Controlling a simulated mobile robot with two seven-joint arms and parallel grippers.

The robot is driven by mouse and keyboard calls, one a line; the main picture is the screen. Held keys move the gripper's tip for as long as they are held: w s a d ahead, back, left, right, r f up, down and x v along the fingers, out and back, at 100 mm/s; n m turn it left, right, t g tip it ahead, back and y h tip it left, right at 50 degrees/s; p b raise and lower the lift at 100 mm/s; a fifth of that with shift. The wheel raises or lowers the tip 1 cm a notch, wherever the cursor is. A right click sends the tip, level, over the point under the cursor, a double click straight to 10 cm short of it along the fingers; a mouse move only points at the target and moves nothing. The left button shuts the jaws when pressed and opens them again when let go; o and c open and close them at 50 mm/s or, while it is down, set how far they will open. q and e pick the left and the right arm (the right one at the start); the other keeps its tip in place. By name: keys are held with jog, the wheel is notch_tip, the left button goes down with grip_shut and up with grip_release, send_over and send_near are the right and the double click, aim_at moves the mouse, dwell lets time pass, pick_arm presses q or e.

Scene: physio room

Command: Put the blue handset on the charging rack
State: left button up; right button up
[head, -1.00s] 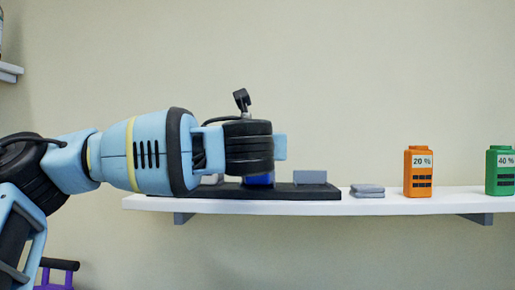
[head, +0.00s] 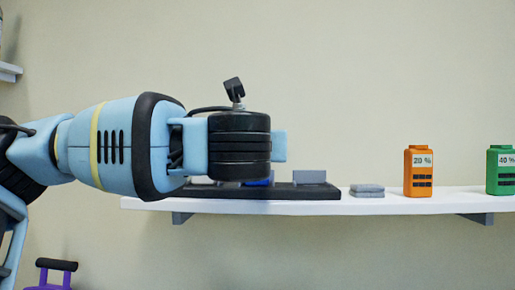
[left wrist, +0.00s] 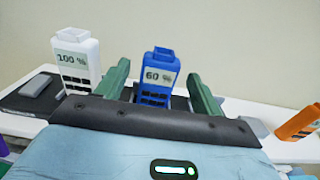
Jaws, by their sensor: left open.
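The blue handset (left wrist: 160,77), labelled 60 %, stands upright on the charging rack in the left wrist view, with the two green fingers of my left gripper (left wrist: 158,72) spread apart on either side of it. The fingers look open and clear of it. In the head view my left gripper (head: 240,146) hides most of the handset; only a blue sliver (head: 262,182) shows below it. The charging rack (head: 310,193) is a dark base with grey blocks on a white shelf. It also shows in the left wrist view (left wrist: 17,100). My right gripper is not in view.
A white handset (left wrist: 76,60), labelled 100 %, stands left of the blue one. On the white shelf (head: 390,204), right of the rack, are a small grey stack (head: 367,191), an orange handset (head: 418,172) and a green handset (head: 499,171).

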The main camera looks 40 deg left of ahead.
pick_arm(q)
jog(key=v, duration=0.6)
jog(key=shift+w, duration=0.1)
